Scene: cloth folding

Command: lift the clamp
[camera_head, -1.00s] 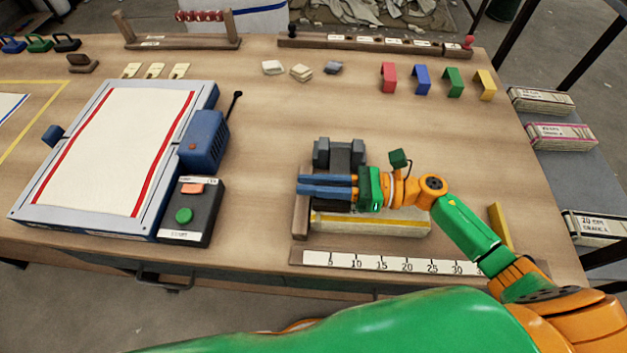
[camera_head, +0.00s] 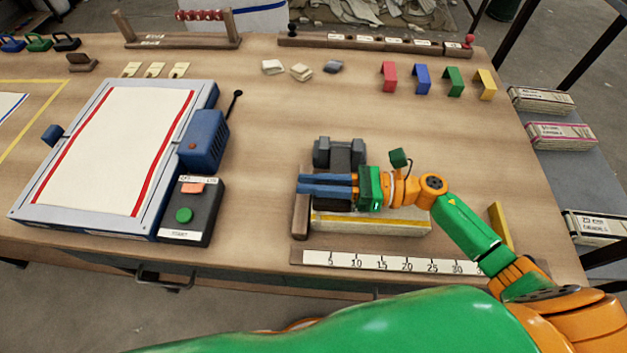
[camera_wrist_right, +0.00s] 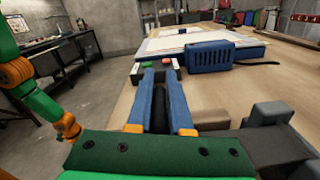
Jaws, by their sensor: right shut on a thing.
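The dark grey clamp (camera_head: 340,155) lies on the right half of the wooden table, beside the long white block with a yellow stripe. Its dark plate and grey end blocks also show at the lower right of the right wrist view (camera_wrist_right: 268,146). My right gripper (camera_head: 300,185) reaches in from the right, its blue fingers lying across the near end of the clamp. In the right wrist view the fingers (camera_wrist_right: 160,72) are closed on a dark strip, which looks like part of the clamp. The exact grip is partly hidden by the fingers. My left gripper is out of view.
A wooden block (camera_head: 301,215) stands by my right fingertips. The white block (camera_head: 370,224) and a ruler strip (camera_head: 390,263) lie in front. A framed board (camera_head: 115,150) with a blue box (camera_head: 204,140) and button box (camera_head: 191,212) is to the left.

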